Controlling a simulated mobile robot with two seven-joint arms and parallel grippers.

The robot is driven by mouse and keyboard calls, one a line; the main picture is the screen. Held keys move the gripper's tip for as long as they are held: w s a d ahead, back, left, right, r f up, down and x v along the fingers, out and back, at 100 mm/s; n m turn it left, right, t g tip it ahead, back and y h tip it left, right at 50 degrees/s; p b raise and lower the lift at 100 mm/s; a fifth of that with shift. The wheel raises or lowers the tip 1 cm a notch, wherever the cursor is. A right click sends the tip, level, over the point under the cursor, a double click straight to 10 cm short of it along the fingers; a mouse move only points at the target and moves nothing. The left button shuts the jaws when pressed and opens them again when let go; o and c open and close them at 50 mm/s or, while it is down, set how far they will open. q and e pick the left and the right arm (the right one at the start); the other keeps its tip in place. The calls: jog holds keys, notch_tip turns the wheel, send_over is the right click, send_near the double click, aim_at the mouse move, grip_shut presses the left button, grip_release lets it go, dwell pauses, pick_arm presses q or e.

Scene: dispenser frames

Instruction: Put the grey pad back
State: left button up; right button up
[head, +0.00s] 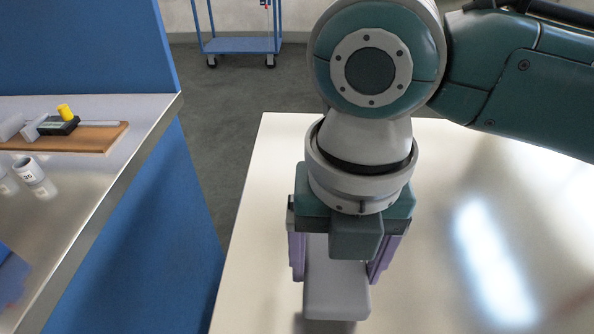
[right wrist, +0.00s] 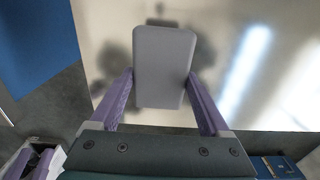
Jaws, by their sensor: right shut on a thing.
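The grey pad (head: 337,290) is a flat, rounded block between the purple fingers of my right gripper (head: 335,262) in the head view. The right gripper is shut on it, with one finger at each side. The right wrist view also shows the pad (right wrist: 164,62) held between the fingers (right wrist: 160,100). The pad is over the pale shiny table (head: 440,270), and its shadow falls on the surface. Whether it touches the table I cannot tell. My left gripper does not show clearly in the head view.
A steel-topped blue counter (head: 120,180) stands at left, with a wooden board (head: 95,138) carrying a dark device, a yellow knob (head: 65,112) and grey parts. A small labelled cup (head: 24,168) stands in front. A blue cart (head: 240,45) is at the back. The pale table's right side is clear.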

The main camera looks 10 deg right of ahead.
aim_at(332, 288)
jog(key=shift+f+b, duration=0.5)
jog(key=shift+f, duration=2.15)
jog(key=shift+f, duration=0.1)
jog(key=o, duration=1)
